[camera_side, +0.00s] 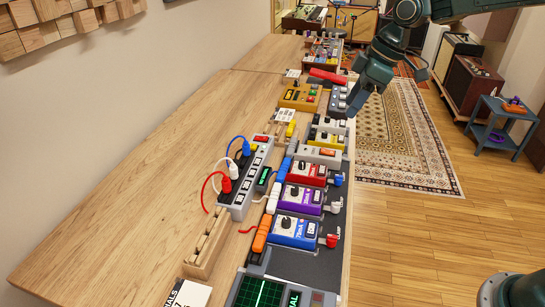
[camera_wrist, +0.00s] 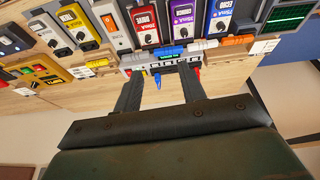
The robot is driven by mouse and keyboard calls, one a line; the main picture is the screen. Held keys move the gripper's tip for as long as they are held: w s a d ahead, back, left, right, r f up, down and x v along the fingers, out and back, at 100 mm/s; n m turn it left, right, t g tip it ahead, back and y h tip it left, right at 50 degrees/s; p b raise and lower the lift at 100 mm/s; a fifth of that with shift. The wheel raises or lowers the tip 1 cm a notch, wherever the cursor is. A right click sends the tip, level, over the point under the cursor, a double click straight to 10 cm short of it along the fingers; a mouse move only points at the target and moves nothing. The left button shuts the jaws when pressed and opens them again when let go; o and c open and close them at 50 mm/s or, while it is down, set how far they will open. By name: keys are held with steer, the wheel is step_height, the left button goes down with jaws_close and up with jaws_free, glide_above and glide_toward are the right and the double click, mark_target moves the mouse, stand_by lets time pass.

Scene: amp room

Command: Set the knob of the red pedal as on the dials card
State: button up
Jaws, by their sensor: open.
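The red pedal (camera_side: 307,174) sits in the row of pedals on the table, between a grey-white pedal and the purple pedal. Its black knob (camera_side: 293,168) is on its left part; the pointer is too small to read. In the wrist view the red pedal (camera_wrist: 145,18) is at the top middle with its knob (camera_wrist: 149,38) near its lower end. My gripper (camera_wrist: 161,70) is open and empty, above and away from the red pedal.
The purple pedal (camera_side: 303,199) and blue pedal (camera_side: 293,231) stand close beside the red one. A power strip (camera_side: 246,176) with coloured plugs and a wooden rack (camera_side: 210,243) lie to the left. Bare table (camera_side: 150,170) is free further left.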

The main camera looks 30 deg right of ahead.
mark_target(302, 162)
steer(key=w+f+n+g+y, duration=0.1)
steer(key=w+f+n, duration=0.2)
steer(key=w+f, duration=0.5)
steer(key=shift+d+f, duration=0.25)
steer(key=shift+f, duration=0.05)
steer(key=shift+f, duration=0.1)
steer(key=x, duration=1.3)
steer(key=shift+a+f, duration=0.15)
steer(key=shift+f, duration=0.15)
jaws_close()
